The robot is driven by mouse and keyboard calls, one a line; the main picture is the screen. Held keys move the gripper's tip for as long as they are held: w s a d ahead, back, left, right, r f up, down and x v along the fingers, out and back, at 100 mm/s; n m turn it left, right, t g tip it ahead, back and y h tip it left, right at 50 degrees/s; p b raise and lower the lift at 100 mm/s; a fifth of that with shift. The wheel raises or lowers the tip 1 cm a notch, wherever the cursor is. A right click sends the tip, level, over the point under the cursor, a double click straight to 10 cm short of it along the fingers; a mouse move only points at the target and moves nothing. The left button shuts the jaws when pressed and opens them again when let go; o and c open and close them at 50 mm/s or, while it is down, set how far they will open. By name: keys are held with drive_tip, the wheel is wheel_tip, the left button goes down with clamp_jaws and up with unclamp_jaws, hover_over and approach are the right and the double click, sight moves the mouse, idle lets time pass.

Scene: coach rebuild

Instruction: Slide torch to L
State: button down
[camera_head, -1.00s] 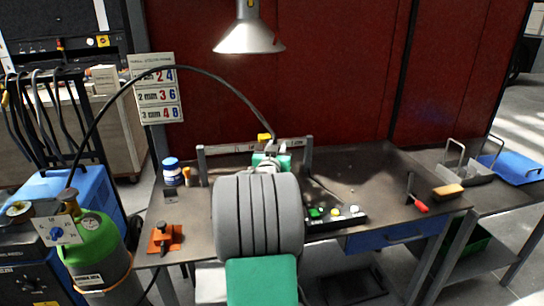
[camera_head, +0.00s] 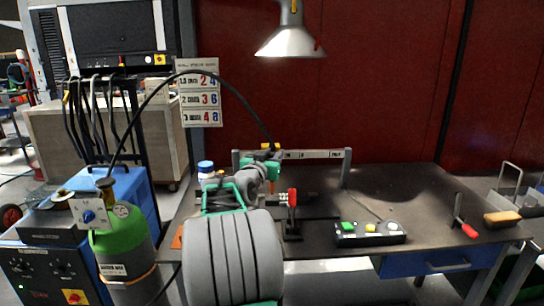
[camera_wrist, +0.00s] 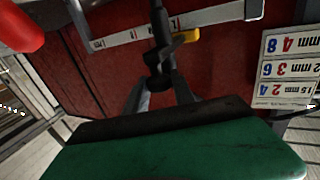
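The torch (camera_head: 270,147) has a yellow part and a black body, and it sits on the pale marked rail (camera_head: 312,155) at the back of the bench, left of its middle. A black hose arcs to it from the left. In the wrist view the torch (camera_wrist: 158,50) and rail (camera_wrist: 130,34) appear upside down. My gripper (camera_wrist: 159,80) has its grey fingers on either side of the torch's black lower body and appears shut on it. The fingertip contact is partly hidden. My arm hides the rail's lower left in the head view.
A red-handled clamp (camera_head: 292,200) stands right of my arm. A button box (camera_head: 370,232) and red-handled tool (camera_head: 464,218) lie farther right. A green gas cylinder (camera_head: 125,240) stands left. A lamp (camera_head: 290,42) hangs above. The bench's back right is clear.

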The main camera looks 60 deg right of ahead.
drive_tip(key=c, duration=1.1)
unclamp_jaws()
drive_tip(key=shift+w, duration=0.1)
drive_tip(key=b+v, duration=0.1)
drive_tip(key=v, duration=0.6)
drive_tip(key=shift+a, duration=0.4)
